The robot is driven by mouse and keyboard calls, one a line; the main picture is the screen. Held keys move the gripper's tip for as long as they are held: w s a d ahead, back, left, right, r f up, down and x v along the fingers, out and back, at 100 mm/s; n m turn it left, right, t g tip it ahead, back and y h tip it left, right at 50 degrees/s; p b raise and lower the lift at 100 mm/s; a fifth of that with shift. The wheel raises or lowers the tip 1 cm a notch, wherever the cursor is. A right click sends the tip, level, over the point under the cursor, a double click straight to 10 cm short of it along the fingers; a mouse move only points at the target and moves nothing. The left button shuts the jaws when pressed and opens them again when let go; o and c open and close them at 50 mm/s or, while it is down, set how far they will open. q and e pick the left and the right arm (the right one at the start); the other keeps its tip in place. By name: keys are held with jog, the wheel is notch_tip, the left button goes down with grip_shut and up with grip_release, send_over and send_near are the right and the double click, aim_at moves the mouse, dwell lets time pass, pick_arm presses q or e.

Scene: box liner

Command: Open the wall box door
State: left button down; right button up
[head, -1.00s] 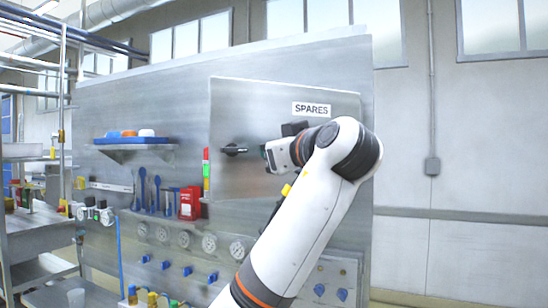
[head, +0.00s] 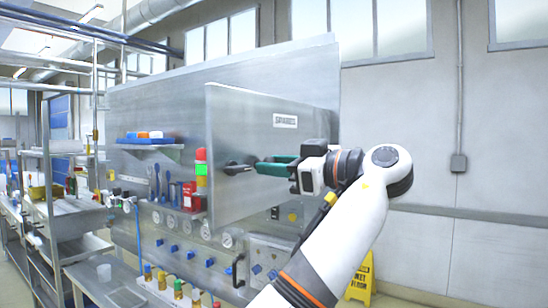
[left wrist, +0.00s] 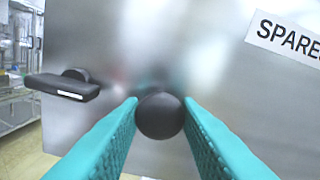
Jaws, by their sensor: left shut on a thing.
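The wall box door (head: 230,120) is a grey metal panel with a SPARES label (head: 285,121). It stands ajar, its left edge swung out from the wall panel and its right edge toward the wall. My left gripper (head: 257,166), with teal fingers, is at the door's front, just right of the black latch handle (head: 238,168). In the left wrist view, the fingers are shut on a round black knob (left wrist: 160,116). The latch handle (left wrist: 64,87) is to the left, clear of the fingers. The box interior is hidden behind the door. My right gripper is not in view.
A shelf (head: 148,146) with bins and a red-green light (head: 201,168) are on the wall panel left of the door. Gauges and blue valves are below. A yellow floor sign (head: 361,278) stands at lower right. A metal rack (head: 75,225) is at left.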

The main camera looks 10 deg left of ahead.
pick_arm(q)
jog(key=shift+s+d+r, duration=0.1)
jog(key=shift+d+r, duration=0.1)
jog(key=shift+d, duration=0.05)
jog(key=shift+a, duration=0.1)
jog(key=c, duration=1.1)
grip_release()
jog(key=shift+o, duration=0.2)
jog(key=shift+f, duration=0.1)
